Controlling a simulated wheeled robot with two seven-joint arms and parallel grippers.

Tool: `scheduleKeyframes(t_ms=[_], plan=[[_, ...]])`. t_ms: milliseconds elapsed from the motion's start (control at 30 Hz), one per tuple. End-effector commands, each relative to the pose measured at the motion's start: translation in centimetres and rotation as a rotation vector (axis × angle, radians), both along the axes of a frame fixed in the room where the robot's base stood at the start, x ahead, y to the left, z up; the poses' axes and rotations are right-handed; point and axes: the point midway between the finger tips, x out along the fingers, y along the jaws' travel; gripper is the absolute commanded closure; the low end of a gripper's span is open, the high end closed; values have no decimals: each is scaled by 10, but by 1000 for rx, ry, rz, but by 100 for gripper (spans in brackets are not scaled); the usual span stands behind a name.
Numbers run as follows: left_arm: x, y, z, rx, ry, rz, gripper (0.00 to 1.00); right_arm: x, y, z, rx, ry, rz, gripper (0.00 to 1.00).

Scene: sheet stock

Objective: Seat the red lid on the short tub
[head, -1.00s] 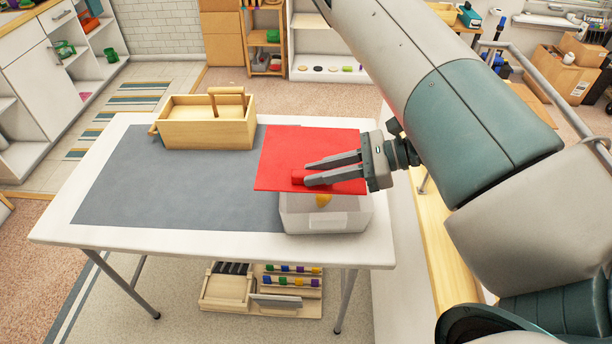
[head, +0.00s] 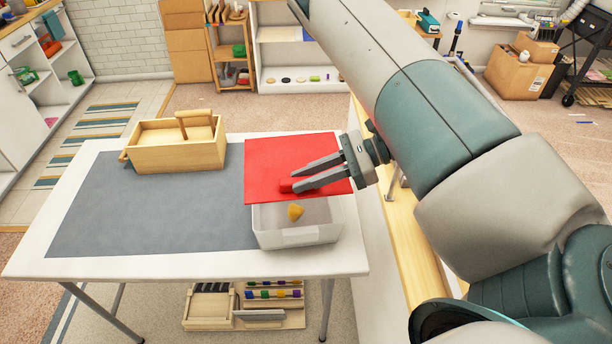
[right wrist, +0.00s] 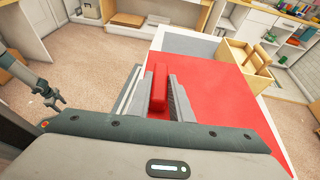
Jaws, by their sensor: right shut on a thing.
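The red lid (head: 268,161) is a flat square sheet with a small red block handle (right wrist: 159,90). My right gripper (head: 288,187) is shut on this handle, which shows between the fingers in the right wrist view (right wrist: 160,95). The lid appears held above the short tub (head: 290,238), a whitish translucent box at the table's front right. The lid hides the tub's back part; the front is uncovered, with a yellow piece (head: 295,211) visible inside. A small gripper, likely my left (right wrist: 55,100), shows at the far left of the right wrist view; its opening is unclear.
A wooden box with a handle (head: 178,155) stands at the table's back. A grey mat (head: 150,215) covers much of the white table (head: 40,255), and its left and middle are clear. Shelves and cartons stand farther back.

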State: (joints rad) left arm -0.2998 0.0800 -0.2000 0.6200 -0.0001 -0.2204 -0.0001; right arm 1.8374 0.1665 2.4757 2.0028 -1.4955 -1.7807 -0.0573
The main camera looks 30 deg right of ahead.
Motion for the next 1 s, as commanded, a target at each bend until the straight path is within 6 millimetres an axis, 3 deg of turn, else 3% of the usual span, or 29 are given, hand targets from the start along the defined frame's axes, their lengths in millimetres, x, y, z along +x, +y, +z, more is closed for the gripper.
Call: scheduleKeyframes(t_ms=[1000], plan=[[1,-1,-35,-1,-1,0,40,0,0,-66,0,-1,0,100]])
